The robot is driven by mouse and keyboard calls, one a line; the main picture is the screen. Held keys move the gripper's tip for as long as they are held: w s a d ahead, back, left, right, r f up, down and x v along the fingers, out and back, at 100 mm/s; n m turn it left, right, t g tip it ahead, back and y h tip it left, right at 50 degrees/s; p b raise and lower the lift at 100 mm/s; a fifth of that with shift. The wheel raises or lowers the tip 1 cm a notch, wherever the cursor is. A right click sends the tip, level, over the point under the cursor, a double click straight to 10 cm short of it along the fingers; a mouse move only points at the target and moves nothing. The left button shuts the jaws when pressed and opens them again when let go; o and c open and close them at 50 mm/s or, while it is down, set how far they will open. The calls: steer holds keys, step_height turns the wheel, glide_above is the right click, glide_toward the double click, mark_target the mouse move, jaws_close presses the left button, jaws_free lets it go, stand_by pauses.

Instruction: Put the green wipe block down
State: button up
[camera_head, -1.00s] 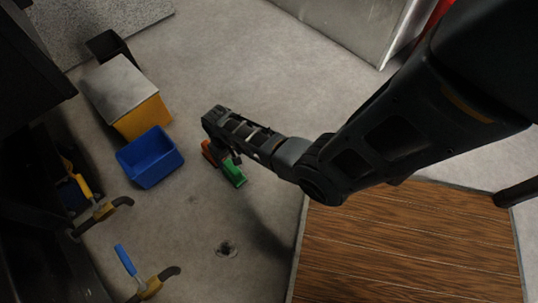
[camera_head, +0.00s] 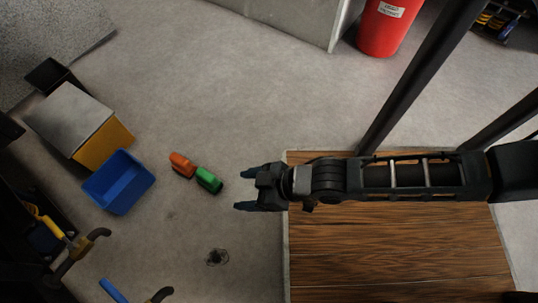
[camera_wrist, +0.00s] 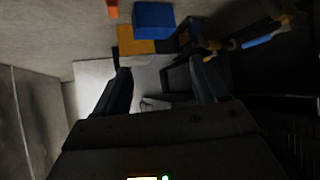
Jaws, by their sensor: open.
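The green wipe block (camera_head: 209,180) lies on the grey floor in the head view, close beside an orange block (camera_head: 182,165). My gripper (camera_head: 240,190) is open and empty, to the right of the green block and apart from it, near the left edge of the wooden platform. In the wrist view my gripper's two fingers (camera_wrist: 160,88) stand spread with nothing between them. The green block cannot be made out in the wrist view; an orange thing shows at its top edge.
A blue bin (camera_head: 119,182) and a yellow box with a grey top (camera_head: 103,142) stand left of the blocks. Pipes with yellow and blue handles (camera_head: 112,291) are at lower left. A drain (camera_head: 216,257) lies below. A red cylinder (camera_head: 388,25) stands at upper right.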

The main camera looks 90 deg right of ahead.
steer(key=s+a+r+n+t, duration=0.1)
steer(key=s+r+t, duration=0.1)
steer(key=r, duration=0.9)
steer(key=s+a+r+t+y, duration=0.1)
steer(key=s+a+r+t, duration=0.1)
steer(key=r, duration=0.9)
steer(key=shift+s+a+n+t+y, duration=0.15)
steer(key=shift+s+n+t+y, duration=0.15)
steer(key=shift+s+n, duration=0.15)
